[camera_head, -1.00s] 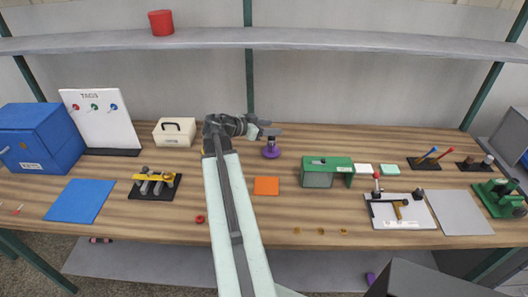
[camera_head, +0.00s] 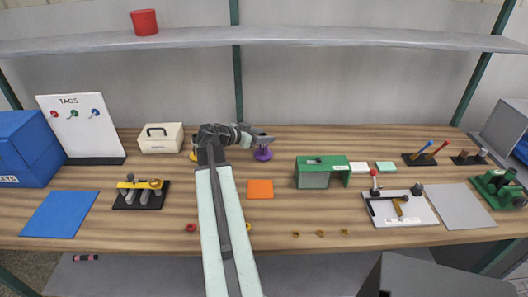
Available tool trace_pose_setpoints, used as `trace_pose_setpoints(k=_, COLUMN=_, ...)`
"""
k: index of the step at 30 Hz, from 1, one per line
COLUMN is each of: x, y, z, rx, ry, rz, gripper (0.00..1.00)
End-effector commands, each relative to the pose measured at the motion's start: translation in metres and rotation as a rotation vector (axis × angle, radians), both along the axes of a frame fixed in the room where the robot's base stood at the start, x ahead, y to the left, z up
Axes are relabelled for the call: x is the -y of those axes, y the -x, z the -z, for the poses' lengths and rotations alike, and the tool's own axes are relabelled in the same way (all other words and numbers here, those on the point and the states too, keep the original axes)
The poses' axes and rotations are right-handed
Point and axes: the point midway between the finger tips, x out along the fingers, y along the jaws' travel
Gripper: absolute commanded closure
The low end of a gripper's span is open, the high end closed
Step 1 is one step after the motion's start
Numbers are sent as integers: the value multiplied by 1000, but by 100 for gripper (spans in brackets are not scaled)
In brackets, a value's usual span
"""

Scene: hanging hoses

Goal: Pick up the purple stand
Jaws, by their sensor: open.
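The purple stand (camera_head: 263,155) stands on the wooden bench, right of my arm. Its round base shows; its upper part is partly hidden behind my gripper. My gripper (camera_head: 266,138) is open and reaches to the right at the height of the stand's top. In this view it overlaps the stand, and I cannot tell whether it touches it or whether the stand's top is between the fingers.
An orange mat (camera_head: 260,189) lies in front of the stand. A green box (camera_head: 323,172) is to the right. A cream case (camera_head: 161,138) is to the left, with a yellow object (camera_head: 193,155) partly behind my arm. A grey shelf (camera_head: 330,38) runs above.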

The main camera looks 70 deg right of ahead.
Motion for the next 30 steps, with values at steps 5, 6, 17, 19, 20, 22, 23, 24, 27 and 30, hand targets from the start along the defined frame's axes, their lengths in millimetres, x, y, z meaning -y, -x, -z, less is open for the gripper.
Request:
trace_pose_setpoints(k=5, x=26, y=16, z=17, rx=0, ry=0, rz=3, gripper=49)
trace_pose_setpoints(k=6, x=28, y=17, z=17, rx=0, ry=0, rz=3, gripper=49)
trace_pose_setpoints(k=17, x=28, y=18, z=15, rx=0, ry=0, rz=2, gripper=93)
trace_pose_setpoints(k=19, x=28, y=19, z=15, rx=0, ry=0, rz=2, gripper=100)
trace_pose_setpoints(k=20, x=28, y=19, z=15, rx=0, ry=0, rz=2, gripper=100)
trace_pose_setpoints(k=22, x=28, y=19, z=15, rx=0, ry=0, rz=2, gripper=100)
trace_pose_setpoints(k=23, x=28, y=19, z=15, rx=0, ry=0, rz=2, gripper=100)
trace_pose_setpoints(k=24, x=29, y=19, z=15, rx=0, ry=0, rz=2, gripper=100)
trace_pose_setpoints(k=27, x=29, y=19, z=15, rx=0, ry=0, rz=3, gripper=100)
trace_pose_setpoints(k=30, x=29, y=19, z=15, rx=0, ry=0, rz=3, gripper=100)
